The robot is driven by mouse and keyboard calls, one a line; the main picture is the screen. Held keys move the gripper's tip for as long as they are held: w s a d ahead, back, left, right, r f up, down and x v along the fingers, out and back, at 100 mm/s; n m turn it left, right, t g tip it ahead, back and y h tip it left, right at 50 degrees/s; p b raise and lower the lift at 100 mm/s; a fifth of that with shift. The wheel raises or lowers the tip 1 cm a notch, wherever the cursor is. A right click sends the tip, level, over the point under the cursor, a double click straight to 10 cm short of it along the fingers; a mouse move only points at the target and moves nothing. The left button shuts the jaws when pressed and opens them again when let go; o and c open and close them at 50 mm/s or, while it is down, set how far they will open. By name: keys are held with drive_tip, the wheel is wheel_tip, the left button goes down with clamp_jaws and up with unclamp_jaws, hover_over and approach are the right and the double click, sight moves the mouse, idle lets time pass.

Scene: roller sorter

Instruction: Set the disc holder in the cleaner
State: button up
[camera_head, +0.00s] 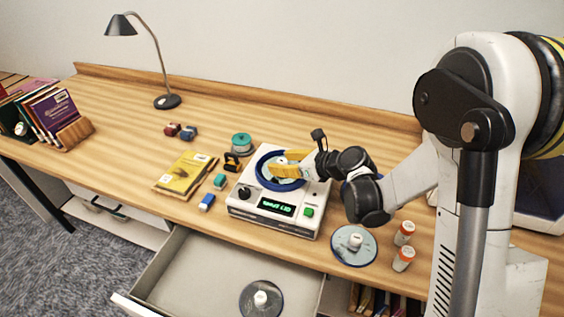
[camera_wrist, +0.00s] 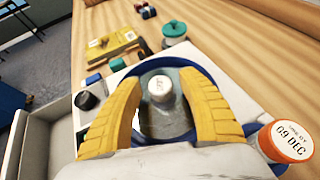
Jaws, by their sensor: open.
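The cleaner (camera_head: 272,222) is a white box with a green lit display and a round blue-rimmed basin on top; the basin's blue rim also shows in the wrist view (camera_wrist: 228,88). A disc holder with a white knob (camera_wrist: 160,88) and a grey disc stands inside the basin, looking roughly upright. My gripper (camera_wrist: 160,76) has its yellow fingers apart, one on each side of the knob, with visible gaps. In the head view my gripper (camera_head: 284,167) is over the basin and hides most of the holder. Whether the disc is fully seated is hard to tell.
Another disc with a white knob (camera_head: 354,242) lies on the table right of the cleaner, near orange-capped bottles (camera_head: 404,233). A third (camera_head: 261,299) lies in the open drawer (camera_head: 190,280). A yellow booklet (camera_head: 184,174) and small blocks sit left. A lamp (camera_head: 166,101) stands behind.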

drive_tip(key=shift+s+d+r, duration=0.1)
drive_tip(key=shift+d+r, duration=0.1)
drive_tip(key=shift+r, duration=0.15)
drive_tip(key=p+v, duration=0.3)
drive_tip(key=v, duration=0.9)
drive_tip(key=w+d+r+m+t, duration=0.1)
drive_tip(key=w+r+m+t, duration=0.2)
drive_tip(key=r, duration=0.4)
drive_tip(key=w+r+m+t, duration=0.1)
drive_tip(key=r+m+t, duration=0.2)
drive_tip(key=r+m, duration=0.35)
drive_tip(key=s+d+r+m+t+h, duration=0.1)
drive_tip(key=d+r+m+t+h, duration=0.3)
drive_tip(key=d+r+m+h, duration=0.9)
drive_tip(key=s+d+f+m+g, duration=0.4)
drive_tip(key=s+f+m, duration=0.55)
drive_tip(key=m, duration=0.65)
drive_tip(key=s+a+f+m+g+y, duration=0.1)
drive_tip(key=s+a+f+m+g, duration=0.2)
drive_tip(key=s, duration=0.3)
drive_tip(key=s+a+f+m+g+y, duration=0.2)
drive_tip(key=s+a+f+m+g, duration=0.2)
drive_tip(key=s+a+f, duration=0.1)
drive_tip(key=s+f, duration=0.1)
drive_tip(key=s, duration=0.1)
drive_tip(key=shift+s+y, duration=0.3)
